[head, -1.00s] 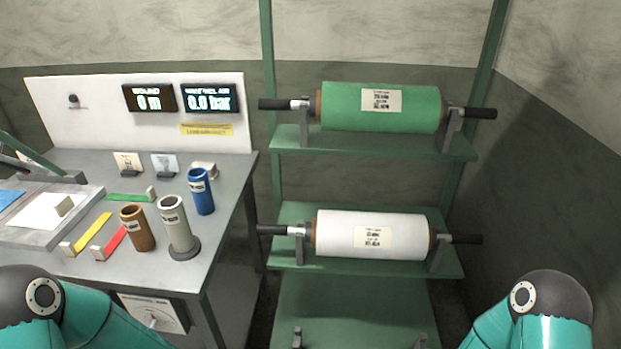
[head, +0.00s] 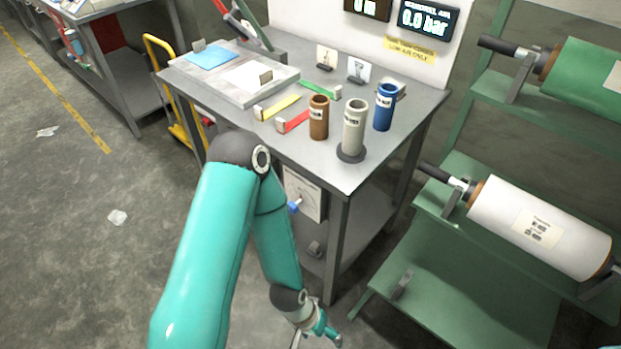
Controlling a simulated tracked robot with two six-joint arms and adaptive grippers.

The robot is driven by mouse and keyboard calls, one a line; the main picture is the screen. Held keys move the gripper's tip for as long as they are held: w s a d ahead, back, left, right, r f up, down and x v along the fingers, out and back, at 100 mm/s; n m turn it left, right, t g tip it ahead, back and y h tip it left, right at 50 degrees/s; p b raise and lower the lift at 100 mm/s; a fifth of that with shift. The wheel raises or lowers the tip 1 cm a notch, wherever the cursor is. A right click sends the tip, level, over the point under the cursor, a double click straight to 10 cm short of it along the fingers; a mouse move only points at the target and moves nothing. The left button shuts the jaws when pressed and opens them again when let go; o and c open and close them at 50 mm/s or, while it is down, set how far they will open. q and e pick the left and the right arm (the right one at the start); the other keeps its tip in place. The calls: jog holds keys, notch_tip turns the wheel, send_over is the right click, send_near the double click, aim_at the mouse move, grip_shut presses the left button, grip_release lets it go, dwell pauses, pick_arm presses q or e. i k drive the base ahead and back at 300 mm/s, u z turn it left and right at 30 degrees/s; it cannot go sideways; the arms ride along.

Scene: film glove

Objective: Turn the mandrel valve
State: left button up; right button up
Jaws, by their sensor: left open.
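The mandrel valve panel (head: 304,190) is a pale plate with a dial on the front of the grey workbench, below its top. A small blue handle (head: 293,208) sticks out at its lower left; part of the panel is hidden behind my left arm. The mandrel air display (head: 424,18) reads 0.0 bar. My left gripper (head: 322,335) is open and empty at the bottom of the head view, below and to the right of the panel and apart from it.
The workbench (head: 408,118) carries brown, grey and blue tubes, coloured strips and a flat plate. A green rack (head: 480,262) with green and white rolls stands at right. A yellow trolley (head: 160,60) stands behind the bench at left. The floor at left is mostly clear.

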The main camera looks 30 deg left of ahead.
aim_at(293, 207)
jog(key=z, duration=1.95)
jog(key=i, duration=0.1)
jog(key=u, duration=3)
